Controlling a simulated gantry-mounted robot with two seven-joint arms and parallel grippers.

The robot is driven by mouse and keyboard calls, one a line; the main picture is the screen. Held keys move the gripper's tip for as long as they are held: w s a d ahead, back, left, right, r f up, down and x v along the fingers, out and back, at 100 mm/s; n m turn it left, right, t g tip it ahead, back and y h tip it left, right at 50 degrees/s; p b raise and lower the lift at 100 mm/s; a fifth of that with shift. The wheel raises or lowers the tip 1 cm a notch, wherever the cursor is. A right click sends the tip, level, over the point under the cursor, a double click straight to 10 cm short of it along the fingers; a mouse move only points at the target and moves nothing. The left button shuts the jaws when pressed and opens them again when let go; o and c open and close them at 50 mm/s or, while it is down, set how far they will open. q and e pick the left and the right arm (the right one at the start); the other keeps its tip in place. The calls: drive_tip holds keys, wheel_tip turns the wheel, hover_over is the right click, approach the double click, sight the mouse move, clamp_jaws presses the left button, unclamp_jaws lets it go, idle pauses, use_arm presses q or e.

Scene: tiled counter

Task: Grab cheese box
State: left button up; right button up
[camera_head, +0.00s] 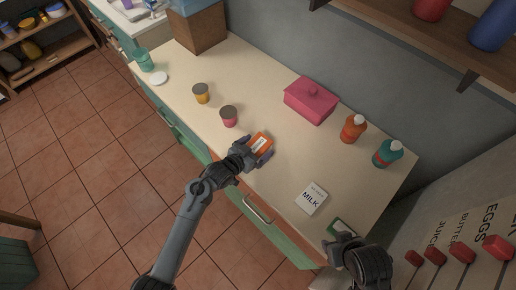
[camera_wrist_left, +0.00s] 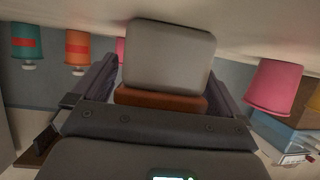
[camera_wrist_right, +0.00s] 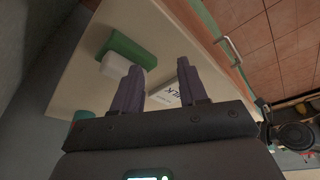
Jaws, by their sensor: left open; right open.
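An orange box with a pale label (camera_head: 261,142), likely the cheese box, stands on the counter near its front edge; its lettering is unreadable. My left gripper (camera_head: 257,152) is open at this box, a finger on either side. In the left wrist view the box, with a large pale face (camera_wrist_left: 170,55), is between the spread fingers; I cannot tell whether they touch it. My right gripper (camera_head: 341,242) is open near a green box (camera_head: 342,229). The green box also shows beyond its fingers in the right wrist view (camera_wrist_right: 130,48).
A white milk carton (camera_head: 311,198) lies between the two grippers. A pink jar (camera_head: 229,117) and a yellow jar (camera_head: 201,94) stand left of the orange box. A pink lidded container (camera_head: 310,100), an orange bottle (camera_head: 353,128) and a teal bottle (camera_head: 387,153) stand along the wall.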

use_arm(q)
drive_tip(key=shift+w+d+f, duration=0.2)
drive_tip(key=shift+w+d, duration=0.15)
drive_tip(key=shift+c, duration=0.2)
drive_tip(key=c, duration=1.2)
drive_tip(key=shift+r, duration=0.15)
